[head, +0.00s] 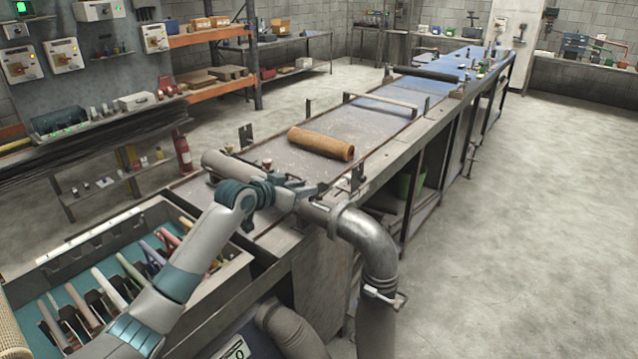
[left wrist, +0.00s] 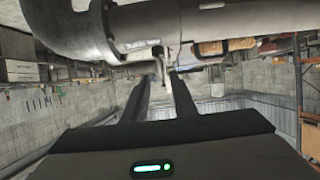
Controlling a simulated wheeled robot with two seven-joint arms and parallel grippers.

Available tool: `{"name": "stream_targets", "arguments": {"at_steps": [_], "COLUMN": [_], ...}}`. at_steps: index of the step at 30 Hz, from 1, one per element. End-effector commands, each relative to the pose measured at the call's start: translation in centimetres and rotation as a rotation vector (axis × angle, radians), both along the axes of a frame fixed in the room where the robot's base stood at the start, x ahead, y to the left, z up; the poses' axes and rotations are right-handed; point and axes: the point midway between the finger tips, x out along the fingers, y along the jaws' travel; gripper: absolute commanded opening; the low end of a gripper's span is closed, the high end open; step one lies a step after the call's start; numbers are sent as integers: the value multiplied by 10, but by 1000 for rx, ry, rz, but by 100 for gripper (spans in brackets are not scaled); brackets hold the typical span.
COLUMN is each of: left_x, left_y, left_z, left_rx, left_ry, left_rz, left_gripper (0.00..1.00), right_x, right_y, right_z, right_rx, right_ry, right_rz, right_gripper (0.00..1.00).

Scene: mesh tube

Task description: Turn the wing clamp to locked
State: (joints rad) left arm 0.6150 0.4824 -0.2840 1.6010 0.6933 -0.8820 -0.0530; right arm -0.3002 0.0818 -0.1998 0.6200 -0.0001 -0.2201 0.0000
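A metal ring clamp (head: 337,218) sits around the joint where the grey horizontal pipe meets the bent metal elbow (head: 370,238). My left gripper (head: 312,190) is at the pipe, just left of this ring. In the left wrist view the pipe and elbow (left wrist: 95,35) cross the top. A small fitting (left wrist: 159,58) hangs below the pipe near the tips of my left gripper (left wrist: 163,75). The fingers stand apart with a narrow gap; contact with the fitting cannot be told. The clamp's wing position is unclear. My right gripper is out of view.
A second clamp with a handle (head: 385,296) is on the lower pipe. A brown roll (head: 320,143) lies on the long bench (head: 355,120). A bin of coloured tools (head: 120,270) is at left. The floor at right (head: 520,230) is clear.

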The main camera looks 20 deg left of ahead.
Motion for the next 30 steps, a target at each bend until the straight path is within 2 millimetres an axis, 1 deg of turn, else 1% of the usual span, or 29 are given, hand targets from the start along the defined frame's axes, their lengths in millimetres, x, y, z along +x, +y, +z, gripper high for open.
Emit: {"name": "stream_targets", "arguments": {"at_steps": [1,9,15,21,30], "left_x": [7,39,57,66,68], "left_y": [-2,-15,-21,-24,-25], "left_z": [-1,-15,-24,-29,-30], "left_rx": [-2,-2,-1,0,1], "left_ry": [3,2,1,0,0], "left_rz": [1,0,-1,0,0], "left_gripper": [25,25,25,25,25], "right_x": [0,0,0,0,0], "right_y": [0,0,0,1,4], "right_z": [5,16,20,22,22], "right_rx": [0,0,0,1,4], "right_ry": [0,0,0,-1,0], "right_rz": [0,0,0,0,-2], "right_gripper": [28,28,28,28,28]}}
